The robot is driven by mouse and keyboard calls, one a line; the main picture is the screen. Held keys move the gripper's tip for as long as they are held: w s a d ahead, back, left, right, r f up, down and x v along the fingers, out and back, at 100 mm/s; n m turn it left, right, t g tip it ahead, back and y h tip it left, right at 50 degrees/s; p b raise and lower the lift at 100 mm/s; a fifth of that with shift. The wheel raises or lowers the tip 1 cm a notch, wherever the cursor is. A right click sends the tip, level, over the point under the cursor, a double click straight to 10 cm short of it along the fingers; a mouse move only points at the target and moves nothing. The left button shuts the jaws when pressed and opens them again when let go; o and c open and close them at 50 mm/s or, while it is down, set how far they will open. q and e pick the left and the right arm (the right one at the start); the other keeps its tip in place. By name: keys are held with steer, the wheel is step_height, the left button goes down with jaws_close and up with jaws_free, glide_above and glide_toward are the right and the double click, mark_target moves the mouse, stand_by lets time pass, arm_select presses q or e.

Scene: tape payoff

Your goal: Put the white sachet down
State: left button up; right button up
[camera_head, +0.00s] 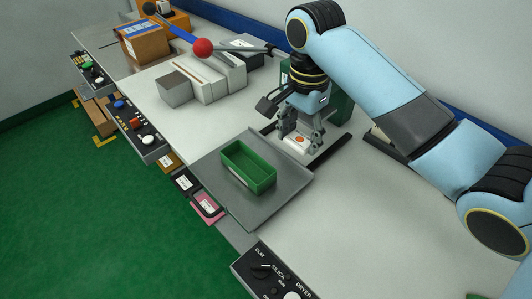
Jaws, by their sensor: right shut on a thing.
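The white sachet (296,145) with an orange mark is low between the fingers of my right gripper (299,138). My right gripper points down and is shut on the sachet, just behind the grey tray. I cannot tell whether the sachet touches the surface under it. The fingers hide part of it. My left gripper does not show.
A green bin (248,166) stands on the grey tray (252,210) at the front edge. Light grey blocks (208,80) and a red ball on a lever (203,47) are to the left. A control panel (275,273) is at the front.

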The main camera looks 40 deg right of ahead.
steer(key=shift+w, duration=0.15)
glide_above(248, 171)
steer(key=f, duration=0.6)
steer(key=shift+d+f, duration=0.2)
steer(key=shift+f, duration=0.1)
steer(key=shift+a+f, duration=0.15)
steer(key=shift+f, duration=2)
steer(key=shift+f, duration=0.15)
steer(key=o, duration=1.2)
